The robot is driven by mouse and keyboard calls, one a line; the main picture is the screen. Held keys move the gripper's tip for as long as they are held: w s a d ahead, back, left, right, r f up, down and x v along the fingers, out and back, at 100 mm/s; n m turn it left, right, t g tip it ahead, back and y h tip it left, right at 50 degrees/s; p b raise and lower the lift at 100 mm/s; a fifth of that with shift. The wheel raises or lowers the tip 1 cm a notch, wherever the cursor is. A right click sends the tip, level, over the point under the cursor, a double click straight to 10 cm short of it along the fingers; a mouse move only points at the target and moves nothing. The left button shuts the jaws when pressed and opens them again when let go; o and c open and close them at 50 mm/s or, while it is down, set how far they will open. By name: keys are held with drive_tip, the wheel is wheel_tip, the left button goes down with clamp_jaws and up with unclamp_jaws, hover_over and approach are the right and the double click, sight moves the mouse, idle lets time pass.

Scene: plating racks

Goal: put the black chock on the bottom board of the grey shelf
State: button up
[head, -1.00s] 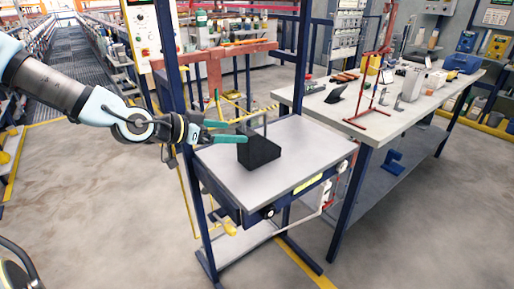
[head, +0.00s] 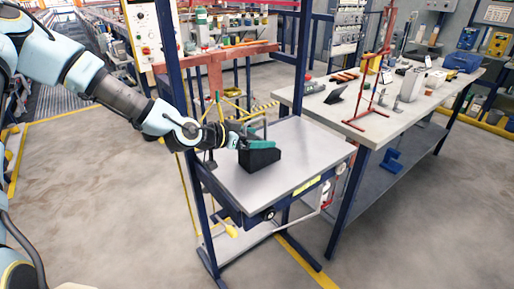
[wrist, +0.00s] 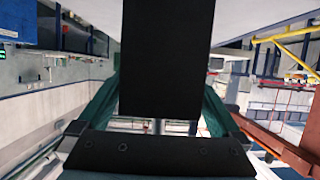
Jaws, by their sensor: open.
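The black chock (head: 260,158) sits on the grey top board (head: 285,185) of a shelf with dark blue posts. My gripper (head: 258,144) is at the chock, its teal fingers open. In the wrist view the chock (wrist: 167,60) fills the middle, between the two teal fingers of my gripper (wrist: 160,112). I cannot tell whether either finger touches it. A lower board (head: 238,240) of the shelf shows partly below the top board; the rest of it is hidden.
A long workbench (head: 425,110) with tools and a red stand (head: 372,110) stands to the right of the shelf. Dark blue posts (head: 180,95) rise close to my arm. Concrete floor is clear in front and at left.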

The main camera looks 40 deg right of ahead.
drive_tip(key=shift+c, duration=0.2)
clamp_jaws()
idle(0.6)
